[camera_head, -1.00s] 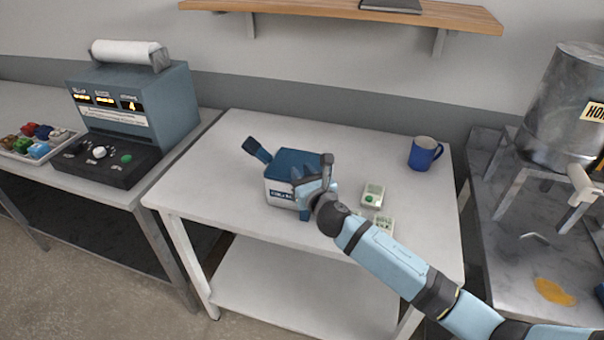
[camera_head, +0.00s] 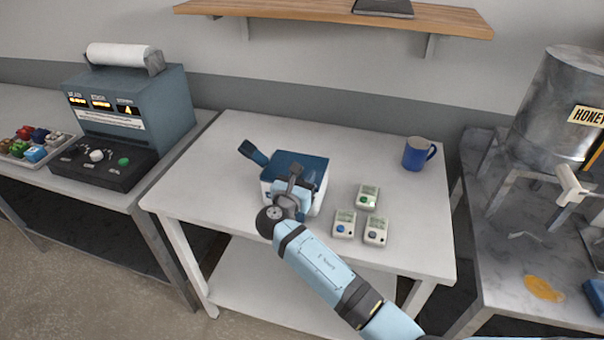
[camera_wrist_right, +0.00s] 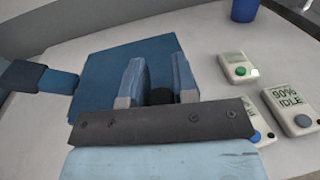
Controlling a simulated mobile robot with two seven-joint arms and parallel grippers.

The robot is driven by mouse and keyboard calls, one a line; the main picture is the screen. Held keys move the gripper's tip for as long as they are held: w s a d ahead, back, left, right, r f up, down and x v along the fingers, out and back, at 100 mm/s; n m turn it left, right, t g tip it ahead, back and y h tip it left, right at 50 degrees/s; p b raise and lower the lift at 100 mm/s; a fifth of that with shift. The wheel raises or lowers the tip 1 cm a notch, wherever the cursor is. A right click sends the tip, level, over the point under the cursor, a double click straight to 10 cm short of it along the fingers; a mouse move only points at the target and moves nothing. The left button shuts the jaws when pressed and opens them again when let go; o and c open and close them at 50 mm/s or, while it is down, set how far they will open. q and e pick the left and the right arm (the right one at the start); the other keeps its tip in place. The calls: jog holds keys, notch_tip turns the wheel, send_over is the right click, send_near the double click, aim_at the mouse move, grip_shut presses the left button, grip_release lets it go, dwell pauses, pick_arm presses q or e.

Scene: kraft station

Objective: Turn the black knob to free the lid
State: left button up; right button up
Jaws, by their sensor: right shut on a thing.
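A white box with a blue lid (camera_head: 305,163) stands on the white table. A dark blue handle (camera_head: 253,152) sticks out from its left side and also shows at the left of the right wrist view (camera_wrist_right: 38,76). The black knob (camera_wrist_right: 160,97) shows between the two blue fingers in the right wrist view. My left gripper is not in view.
Three small devices with displays, one of them a green-button device (camera_head: 367,197), lie right of the box. A blue mug (camera_head: 418,154) stands at the back right. A wooden shelf (camera_head: 330,17) hangs above. The table's left part is clear.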

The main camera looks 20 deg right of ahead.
jog(key=m+g+h, duration=0.3)
jog(key=g, duration=0.1)
jog(key=shift+s+d+m+g+h+p, duration=0.1)
jog(key=shift+s+m+g+h+p, duration=0.1)
jog(key=shift+m+g+h+p, duration=0.15)
jog(key=shift+s+d+m+g+h, duration=0.15)
jog(key=shift+m+g+h, duration=0.35)
jog(key=shift+m+g, duration=0.65)
jog(key=shift+s+d+m+g+h, duration=0.15)
jog(key=shift+m+g+h, duration=0.4)
jog(key=shift+g, duration=0.95)
jog(key=shift+a+m, duration=0.1)
jog(key=shift+m, duration=0.15)
jog(key=o, duration=0.9)
jog(key=shift+c, duration=0.2)
